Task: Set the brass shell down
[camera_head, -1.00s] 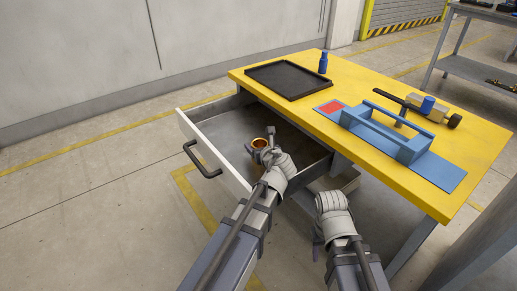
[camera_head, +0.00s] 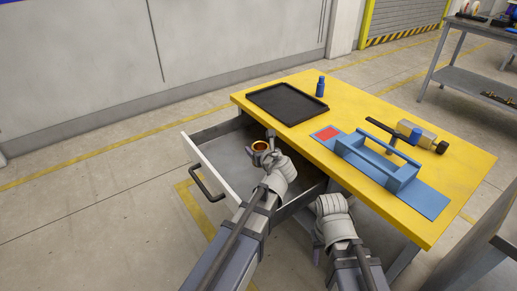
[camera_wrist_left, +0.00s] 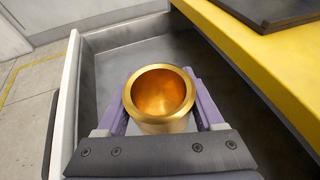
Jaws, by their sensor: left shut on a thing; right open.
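The brass shell (camera_wrist_left: 160,95) is a gold, open-topped cup, seen from above in the left wrist view between the two purple fingers of my left gripper (camera_wrist_left: 160,100). My left gripper is shut on it. In the head view the brass shell (camera_head: 260,147) is at the tip of my left gripper (camera_head: 266,150), over the open drawer (camera_head: 222,150). I cannot tell how high it is above the drawer floor. My right gripper (camera_head: 318,240) is open, low in front of the table, with its fingers partly hidden.
A black tray (camera_head: 287,104) and a blue bottle (camera_head: 320,87) stand on the yellow table (camera_head: 455,170). A blue fixture (camera_head: 380,165) with a red patch (camera_head: 327,133) and a brass-and-black part (camera_head: 415,133) are to the right. The drawer's grey floor looks clear around the shell.

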